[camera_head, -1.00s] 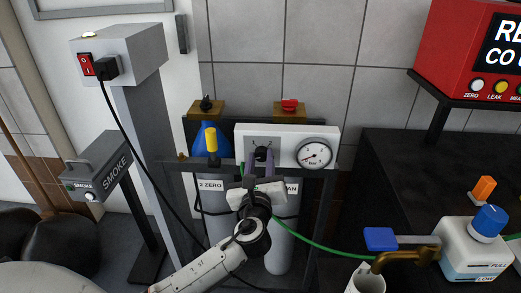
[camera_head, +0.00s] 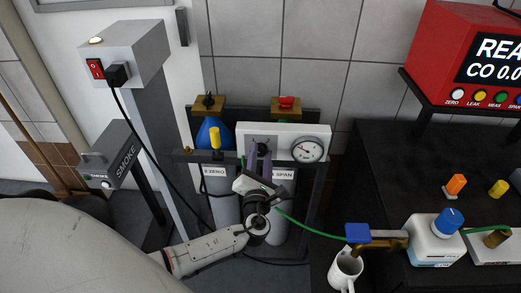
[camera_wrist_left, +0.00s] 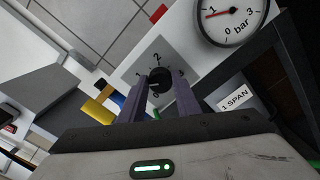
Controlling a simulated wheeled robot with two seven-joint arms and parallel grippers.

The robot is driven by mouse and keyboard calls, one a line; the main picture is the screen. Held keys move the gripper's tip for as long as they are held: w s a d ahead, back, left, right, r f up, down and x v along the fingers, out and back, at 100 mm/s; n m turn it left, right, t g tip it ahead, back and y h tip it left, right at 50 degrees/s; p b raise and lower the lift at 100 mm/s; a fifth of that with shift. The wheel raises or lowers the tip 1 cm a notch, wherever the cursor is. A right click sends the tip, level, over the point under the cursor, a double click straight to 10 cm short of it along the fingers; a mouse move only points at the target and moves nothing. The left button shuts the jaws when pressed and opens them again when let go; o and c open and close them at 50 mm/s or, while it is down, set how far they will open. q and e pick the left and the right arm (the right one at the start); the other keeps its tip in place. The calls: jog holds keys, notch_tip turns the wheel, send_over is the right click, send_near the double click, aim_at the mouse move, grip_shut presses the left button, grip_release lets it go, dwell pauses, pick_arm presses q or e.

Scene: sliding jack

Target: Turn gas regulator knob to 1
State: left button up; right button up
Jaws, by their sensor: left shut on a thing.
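The black regulator knob (camera_head: 262,148) sits on a grey dial plate (camera_wrist_left: 144,61) marked 0 to 3, on the front of a white regulator box (camera_head: 247,133). My left gripper (camera_head: 261,155) reaches up to it from below, its two purple fingers on either side. In the left wrist view the fingers (camera_wrist_left: 158,88) are shut on the knob (camera_wrist_left: 161,77), tilted against the dial. I cannot read the knob's pointer clearly. The round bar gauge (camera_head: 308,149) is right of the knob; in the wrist view its red needle (camera_wrist_left: 217,13) points near 1. My right gripper is not in view.
Two cylinders, one labelled SPAN (camera_head: 283,174), stand below the box in a dark frame. A black counter (camera_head: 390,165) with a mug (camera_head: 345,268) and a green hose (camera_head: 308,229) lies at right.

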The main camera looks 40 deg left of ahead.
pick_arm(q)
jog(key=shift+m, duration=1.2)
jog(key=o, duration=1)
jog(key=shift+o, duration=0.2)
jog(key=v, duration=1)
jog(key=shift+s+d+f, duration=0.1)
jog(key=shift+d, duration=0.05)
